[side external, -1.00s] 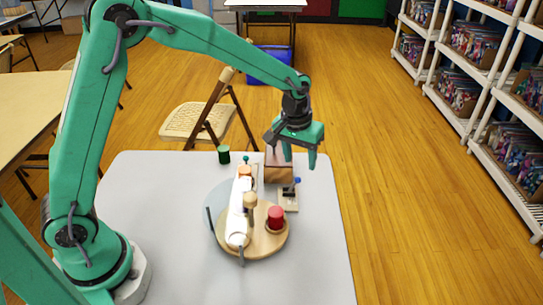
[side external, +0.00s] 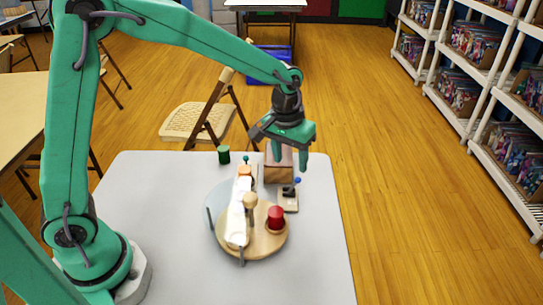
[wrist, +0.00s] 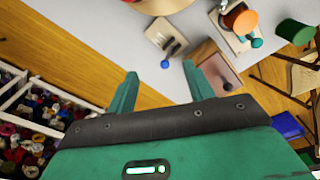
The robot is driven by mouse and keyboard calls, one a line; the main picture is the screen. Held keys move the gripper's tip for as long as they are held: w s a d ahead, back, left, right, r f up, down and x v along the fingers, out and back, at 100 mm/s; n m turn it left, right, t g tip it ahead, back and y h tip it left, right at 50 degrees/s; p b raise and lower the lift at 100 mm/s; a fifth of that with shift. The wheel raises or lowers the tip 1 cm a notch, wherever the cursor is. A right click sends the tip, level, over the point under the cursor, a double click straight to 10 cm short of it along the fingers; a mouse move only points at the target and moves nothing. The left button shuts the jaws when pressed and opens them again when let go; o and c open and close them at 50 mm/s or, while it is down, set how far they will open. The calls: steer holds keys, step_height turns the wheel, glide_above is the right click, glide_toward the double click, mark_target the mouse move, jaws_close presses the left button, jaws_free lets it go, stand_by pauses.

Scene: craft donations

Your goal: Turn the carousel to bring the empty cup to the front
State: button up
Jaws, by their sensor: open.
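The carousel (side external: 266,247) is a round wooden disc on the grey table, with a long white piece across it and a round-topped wooden post (side external: 250,200) near its middle. A red cylinder (side external: 276,214) stands on its right side. I cannot make out an empty cup; the white piece and post hide part of the disc. A small base with a blue-knobbed lever (side external: 297,181) stands right of the carousel.
An orange-topped piece (wrist: 242,18) with a teal knob (wrist: 257,43) stands behind the carousel. A green cylinder (side external: 223,154) is at the table's back edge. The table (side external: 150,210) is clear left of the carousel. A folding chair (side external: 197,120) stands beyond it.

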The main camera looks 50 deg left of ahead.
step_height(320, 180, up, 5)
steer(key=m+g, duration=0.1)
steer(key=m, duration=0.1)
glide_above(250, 196)
steer(key=shift+s+f, duration=0.1)
steer(key=shift+f, duration=0.1)
steer(key=shift+f, duration=0.15)
steer(key=shift+f, duration=3.75)
jaws_close()
